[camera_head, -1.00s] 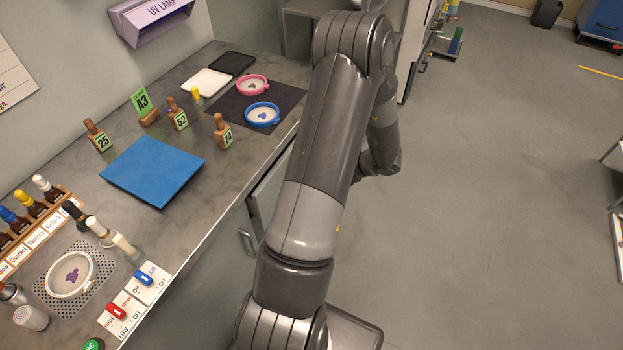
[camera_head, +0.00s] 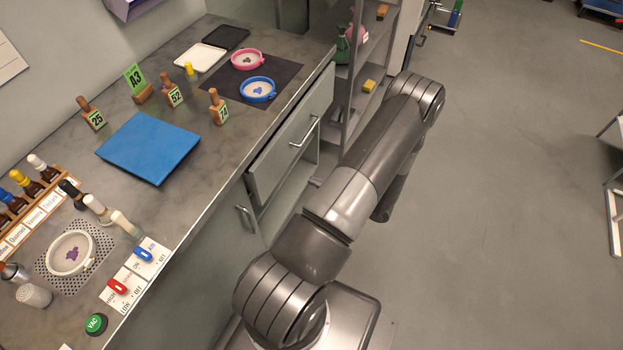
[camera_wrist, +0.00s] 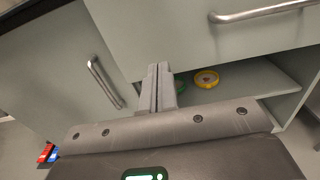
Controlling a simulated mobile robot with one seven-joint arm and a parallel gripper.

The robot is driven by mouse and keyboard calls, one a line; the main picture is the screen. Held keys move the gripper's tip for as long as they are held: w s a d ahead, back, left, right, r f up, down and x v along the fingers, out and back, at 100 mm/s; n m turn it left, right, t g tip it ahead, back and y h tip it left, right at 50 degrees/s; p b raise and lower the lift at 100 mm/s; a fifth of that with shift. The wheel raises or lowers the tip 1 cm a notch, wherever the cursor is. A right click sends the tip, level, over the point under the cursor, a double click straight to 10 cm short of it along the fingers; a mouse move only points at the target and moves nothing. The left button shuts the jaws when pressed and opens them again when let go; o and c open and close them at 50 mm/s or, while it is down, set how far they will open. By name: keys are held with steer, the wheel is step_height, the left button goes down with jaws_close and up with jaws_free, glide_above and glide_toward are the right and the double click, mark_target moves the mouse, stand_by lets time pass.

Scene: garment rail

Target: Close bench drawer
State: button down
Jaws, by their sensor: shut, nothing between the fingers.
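The bench drawer (camera_head: 290,140) is a grey front with a bar handle (camera_head: 305,132) under the bench's right edge, in the head view. How far it stands out from the bench is hard to tell. In the wrist view the drawer front (camera_wrist: 265,40) and its handle (camera_wrist: 262,13) fill the upper right. My gripper (camera_wrist: 158,67) shows only in the wrist view, shut and empty. Its fingertips point at the grey fronts, left of the drawer handle. Whether they touch anything cannot be told. In the head view my gripper is hidden behind my arm.
Below the drawer front is an open compartment holding a yellow ring (camera_wrist: 206,78) and a partly hidden green item (camera_wrist: 180,84). A cabinet door handle (camera_wrist: 104,82) is at left. The bench top (camera_head: 225,150) holds bottles, a blue mat and dishes.

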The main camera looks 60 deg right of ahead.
mark_target(276, 166)
steer(key=w, duration=1.1)
steer(key=shift+w, duration=0.35)
steer(key=shift+w, duration=2.55)
steer(key=shift+s, duration=0.1)
steer(key=s, duration=1.4)
steer(key=shift+s, duration=0.4)
